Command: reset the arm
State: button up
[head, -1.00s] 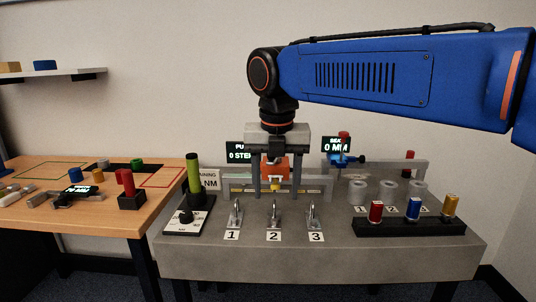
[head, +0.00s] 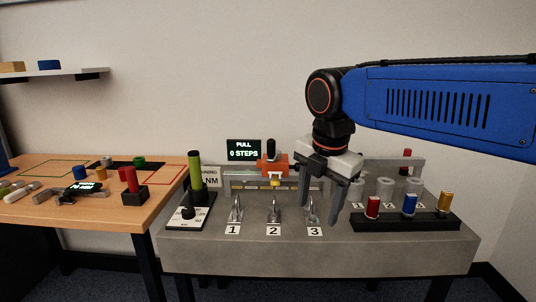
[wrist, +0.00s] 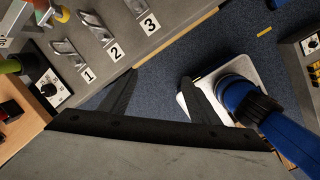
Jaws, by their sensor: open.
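My gripper (head: 323,202) is open and empty in the head view. It hangs tilted above the grey bench (head: 300,258), by hook 3 and left of the spool rack. In the wrist view my gripper's fingers (wrist: 155,98) are spread with nothing between them. Beyond them are the bench's front edge and the dark floor. My blue arm comes in from the right in the head view and hides part of the back of the bench.
Three numbered metal hooks (head: 274,212) stand along the bench front. A black rack (head: 403,222) holds red, blue and gold spools. An orange block (head: 272,168) sits on a rail behind the hooks. A green-handled post (head: 195,172) stands left. A wooden table (head: 100,215) adjoins.

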jog(key=s+d+f+m+t, duration=0.1)
jog(key=s+d+f+m, duration=0.6)
jog(key=m, duration=0.6)
jog(key=s+d+f+m+t, duration=0.1)
jog(key=s+d+f+m, duration=0.7)
jog(key=d+m, duration=0.3)
jog(key=f+m, duration=0.1)
jog(key=m, duration=0.2)
jog(key=shift+f, duration=0.35)
jog(key=shift+c, duration=0.7)
